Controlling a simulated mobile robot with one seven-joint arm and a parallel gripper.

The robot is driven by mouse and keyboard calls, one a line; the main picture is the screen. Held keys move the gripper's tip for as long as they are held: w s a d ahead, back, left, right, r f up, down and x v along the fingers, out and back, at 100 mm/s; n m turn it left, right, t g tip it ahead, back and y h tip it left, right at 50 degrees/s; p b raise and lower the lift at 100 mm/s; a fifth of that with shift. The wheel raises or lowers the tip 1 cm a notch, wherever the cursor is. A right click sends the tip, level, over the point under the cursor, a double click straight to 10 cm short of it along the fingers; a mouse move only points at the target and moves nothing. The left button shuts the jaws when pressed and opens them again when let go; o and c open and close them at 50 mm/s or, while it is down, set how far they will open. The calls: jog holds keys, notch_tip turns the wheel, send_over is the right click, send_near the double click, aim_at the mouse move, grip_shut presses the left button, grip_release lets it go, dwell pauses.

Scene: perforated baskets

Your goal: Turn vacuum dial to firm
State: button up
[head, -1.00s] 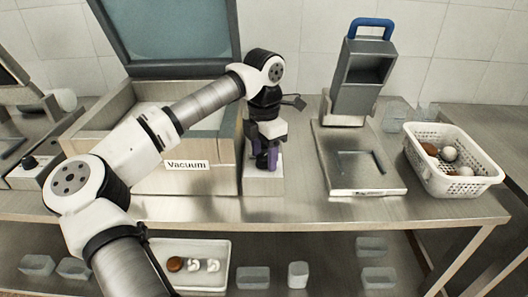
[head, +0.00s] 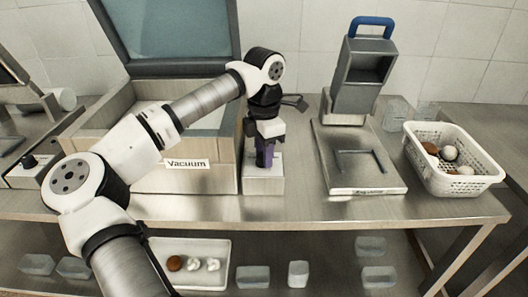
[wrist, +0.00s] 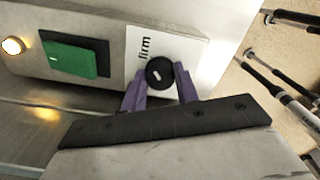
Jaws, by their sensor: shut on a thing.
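The vacuum machine (head: 205,181) stands on the steel table with its lid raised and a "Vacuum" label on its front. In the wrist view, a black round dial (wrist: 159,72) with a white mark sits on a white plate (wrist: 143,45) that reads "firm". My gripper (wrist: 160,78) has its purple fingers on either side of the dial, shut on it. In the head view my gripper (head: 265,155) points down at the machine's right-hand block (head: 264,182). The dial is hidden there.
A green switch (wrist: 73,60) and a lit round lamp (wrist: 12,46) are beside the dial plate. A sealer with a blue handle (head: 371,27) and a white perforated basket (head: 462,186) with round items stand to the right. A tray (head: 190,283) lies on the lower shelf.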

jog(key=m, duration=1)
jog(key=shift+s+m, duration=0.1)
jog(key=shift+m, duration=2.2)
jog(key=o, duration=1)
jog(key=shift+c, duration=0.2)
jog(key=shift+r, duration=0.15)
notch_tip(320, 180, up, 14)
jog(key=shift+f+b, duration=0.2)
jog(key=shift+b, duration=0.1)
